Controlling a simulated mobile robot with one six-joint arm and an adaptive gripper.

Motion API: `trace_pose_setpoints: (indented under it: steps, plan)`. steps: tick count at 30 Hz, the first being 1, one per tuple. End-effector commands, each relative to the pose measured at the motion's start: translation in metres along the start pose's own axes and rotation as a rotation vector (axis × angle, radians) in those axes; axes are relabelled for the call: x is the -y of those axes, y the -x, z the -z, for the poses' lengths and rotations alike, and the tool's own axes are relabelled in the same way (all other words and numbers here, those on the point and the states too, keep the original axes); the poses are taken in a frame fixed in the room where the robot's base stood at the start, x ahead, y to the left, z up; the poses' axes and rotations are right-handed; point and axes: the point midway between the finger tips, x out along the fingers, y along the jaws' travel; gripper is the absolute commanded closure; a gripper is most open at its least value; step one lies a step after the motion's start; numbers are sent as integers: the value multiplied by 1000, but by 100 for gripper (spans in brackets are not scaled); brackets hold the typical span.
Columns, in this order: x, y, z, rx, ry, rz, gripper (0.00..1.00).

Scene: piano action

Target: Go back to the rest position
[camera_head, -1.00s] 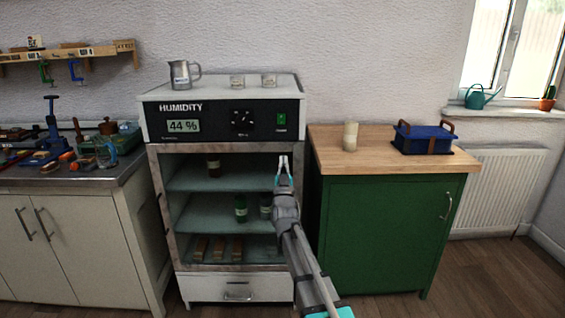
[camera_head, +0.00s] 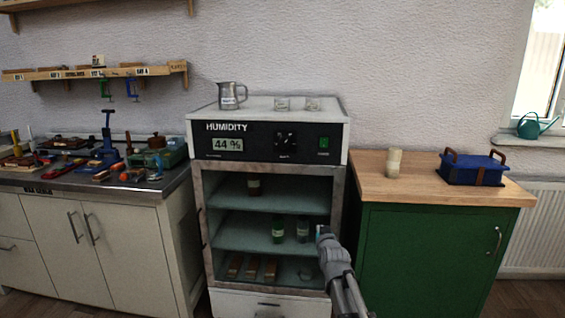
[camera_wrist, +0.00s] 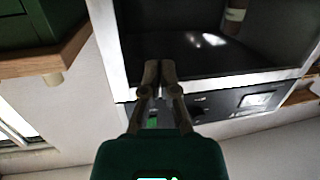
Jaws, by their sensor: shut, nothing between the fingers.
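My gripper (camera_head: 322,231) is in front of the lower right part of the humidity cabinet (camera_head: 197,131) in the head view, with my arm coming up from the bottom edge. In the wrist view my gripper (camera_wrist: 159,68) has its two fingers together, with nothing between them. The wrist picture is turned over, with the cabinet's control panel (camera_wrist: 228,103) below its dark opening. The cabinet reads 44 %, and bottles and wooden blocks stand on its shelves.
A green cupboard (camera_head: 425,255) with a blue box (camera_head: 472,170) and a pale cylinder (camera_head: 394,163) stands at right. A cluttered workbench (camera_head: 110,195) stands at left. A metal jug (camera_head: 230,95) and two small jars are on the cabinet top.

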Motion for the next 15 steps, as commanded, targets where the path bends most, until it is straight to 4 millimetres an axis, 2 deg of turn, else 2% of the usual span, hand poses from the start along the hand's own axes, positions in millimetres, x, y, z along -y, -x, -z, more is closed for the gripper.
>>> trace_pose_setpoints:
  steps: [8,15]
  plan:
    - [1,45,-68,344,-15,34,100]
    - [-1,98,-120,646,-33,45,100]
